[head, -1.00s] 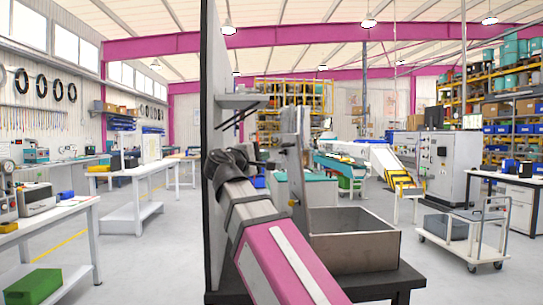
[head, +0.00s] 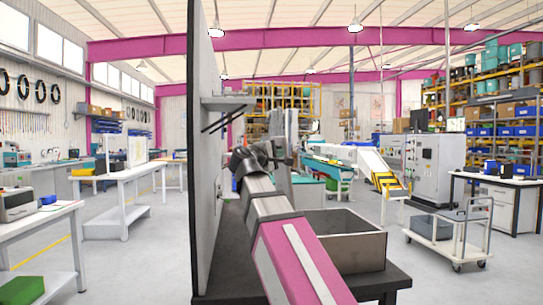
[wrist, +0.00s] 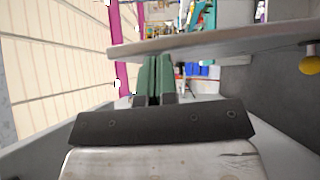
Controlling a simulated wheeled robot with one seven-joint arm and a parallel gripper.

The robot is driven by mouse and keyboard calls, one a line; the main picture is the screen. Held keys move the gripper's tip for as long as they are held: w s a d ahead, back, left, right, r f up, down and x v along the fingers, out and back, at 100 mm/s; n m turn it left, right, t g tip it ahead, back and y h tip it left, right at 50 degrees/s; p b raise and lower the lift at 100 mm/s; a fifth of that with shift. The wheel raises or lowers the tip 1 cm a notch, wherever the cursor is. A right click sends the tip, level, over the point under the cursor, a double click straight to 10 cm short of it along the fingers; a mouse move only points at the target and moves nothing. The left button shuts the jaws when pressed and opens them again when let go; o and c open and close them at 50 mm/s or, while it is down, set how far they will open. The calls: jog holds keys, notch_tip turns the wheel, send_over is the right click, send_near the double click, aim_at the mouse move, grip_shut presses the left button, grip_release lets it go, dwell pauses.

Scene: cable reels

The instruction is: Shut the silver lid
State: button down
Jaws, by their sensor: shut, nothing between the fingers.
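The silver box (head: 350,265) stands open on the dark table in the head view, and its inside looks empty. A grey upright plate (head: 283,180) at the box's left side looks like its raised silver lid, partly hidden by my arm. In the wrist view the lid (wrist: 215,42) shows nearly edge-on as a grey slab across the upper part, with a yellow knob (wrist: 312,64) at the right. My gripper (wrist: 154,62) is shut and empty, its dark green fingers ending at the slab's near edge. I cannot tell whether they touch it. In the head view the fingers are hard to make out.
A tall grey panel (head: 205,170) with a small shelf (head: 228,102) rises left of my arm. The dark table (head: 365,285) carries the box. A white trolley (head: 445,243) stands to the right, and workbenches line the left. Open floor lies between.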

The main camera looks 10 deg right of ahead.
jog(key=shift+d, duration=0.1)
dwell(0.3)
jog(key=d+f+m+g+y, duration=0.2)
jog(key=d+f+m+y, duration=0.1)
jog(key=d, duration=1)
jog(key=d+f+m+g+y, duration=0.2)
jog(key=d+f+m+y, duration=0.1)
jog(key=d, duration=1)
jog(key=d+f+m+y, duration=0.2)
jog(key=d+f+y, duration=0.2)
jog(key=f, duration=0.7)
jog(key=d+f+m+y, duration=0.2)
jog(key=d+f+y, duration=0.1)
jog(key=d+f, duration=0.5)
jog(key=shift+s+f+y, duration=0.2)
jog(key=shift+f+y, duration=0.2)
jog(key=shift+f, duration=1.15)
